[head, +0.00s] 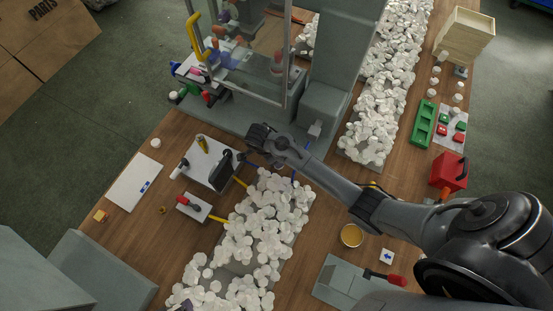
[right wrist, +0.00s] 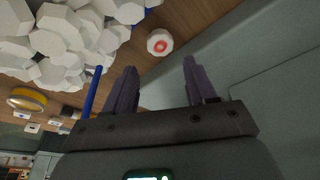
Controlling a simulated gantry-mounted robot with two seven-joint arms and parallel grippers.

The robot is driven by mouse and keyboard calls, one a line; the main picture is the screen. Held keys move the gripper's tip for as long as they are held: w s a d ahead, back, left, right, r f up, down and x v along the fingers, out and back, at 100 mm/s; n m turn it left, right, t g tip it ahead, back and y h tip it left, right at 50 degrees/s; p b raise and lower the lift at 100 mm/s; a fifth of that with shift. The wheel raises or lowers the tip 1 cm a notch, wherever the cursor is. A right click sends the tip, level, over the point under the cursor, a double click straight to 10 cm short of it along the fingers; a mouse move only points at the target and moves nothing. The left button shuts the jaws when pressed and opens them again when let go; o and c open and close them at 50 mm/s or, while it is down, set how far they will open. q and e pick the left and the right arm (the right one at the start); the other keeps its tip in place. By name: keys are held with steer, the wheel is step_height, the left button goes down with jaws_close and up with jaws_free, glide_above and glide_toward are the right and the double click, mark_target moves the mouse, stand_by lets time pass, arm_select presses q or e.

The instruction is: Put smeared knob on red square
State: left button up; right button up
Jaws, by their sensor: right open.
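In the right wrist view a white knob (right wrist: 160,42) with a red smear on its face sits on the wooden surface, beside a grey machine wall. My right gripper (right wrist: 160,85) is open and empty. Its two dark fingers point toward the knob, which is beyond the fingertips and apart from them. In the head view my right arm reaches across to the front of the machine and I cannot make out the smeared knob there. My left gripper is not in view.
Heaps of white knobs (head: 265,215) lie close to the gripper, and a blue rod (right wrist: 92,92) stands beside a finger. A green tray (head: 422,125), a red box (head: 448,172) and a wooden crate (head: 465,38) stand at the right. A white sheet (head: 130,182) lies at the left.

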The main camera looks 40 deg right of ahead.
steer(key=shift+s+d+f, duration=0.1)
steer(key=shift+d+f, duration=0.1)
steer(key=shift+f, duration=0.45)
steer(key=shift+a+b+x, duration=0.1)
steer(key=shift+b+x, duration=0.15)
steer(key=shift+x, duration=1.25)
steer(key=shift+a+b+x, duration=0.15)
steer(key=shift+b+x, duration=0.1)
steer(key=shift+x, duration=1.25)
steer(key=shift+c, duration=0.5)
steer(key=c, duration=0.7)
